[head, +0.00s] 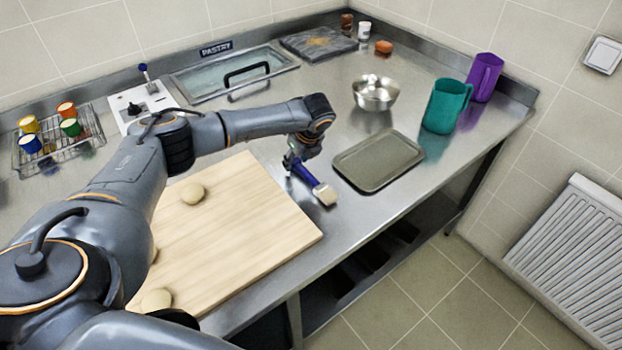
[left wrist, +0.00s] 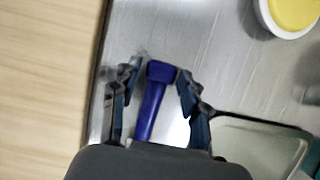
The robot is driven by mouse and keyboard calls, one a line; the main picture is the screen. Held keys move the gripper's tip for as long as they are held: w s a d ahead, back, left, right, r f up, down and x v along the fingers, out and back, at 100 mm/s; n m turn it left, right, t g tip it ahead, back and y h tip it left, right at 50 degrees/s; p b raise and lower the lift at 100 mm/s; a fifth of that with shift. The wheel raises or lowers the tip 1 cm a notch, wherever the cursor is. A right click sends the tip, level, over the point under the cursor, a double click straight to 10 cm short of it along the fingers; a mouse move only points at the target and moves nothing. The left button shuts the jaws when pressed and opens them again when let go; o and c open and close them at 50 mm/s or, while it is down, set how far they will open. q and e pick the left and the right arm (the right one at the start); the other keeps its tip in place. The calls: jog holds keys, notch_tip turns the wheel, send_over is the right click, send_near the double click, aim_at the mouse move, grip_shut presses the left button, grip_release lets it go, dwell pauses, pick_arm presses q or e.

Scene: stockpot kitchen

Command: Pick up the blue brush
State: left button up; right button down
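The blue brush (head: 304,172) has a dark blue handle and a pale bristle head. It is on the steel counter between the cutting board and the tray in the head view. My left gripper (head: 291,160) is at the handle end, away from the bristles. In the left wrist view, the handle (left wrist: 153,98) lies between the two spread fingers of my left gripper (left wrist: 156,86), with gaps on both sides. The bristles are out of sight there. My right gripper is not in view.
A wooden cutting board (head: 262,222) with dough balls lies left of the brush. A grey-green tray (head: 378,160) is close on its right. A metal bowl (head: 375,92), a teal pitcher (head: 446,106) and a purple pitcher (head: 485,77) stand farther back. The counter's front edge is near.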

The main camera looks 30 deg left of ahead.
pick_arm(q)
grip_shut()
jog(key=shift+r, duration=0.1)
jog(key=shift+r+b, duration=0.4)
jog(key=shift+r, duration=0.15)
jog(key=s+d+r+b, duration=0.2)
jog(key=s+d+r, duration=0.5)
jog(key=s+r, duration=0.4)
jog(key=shift+s+r+b, duration=0.4)
jog(key=shift+s, duration=0.05)
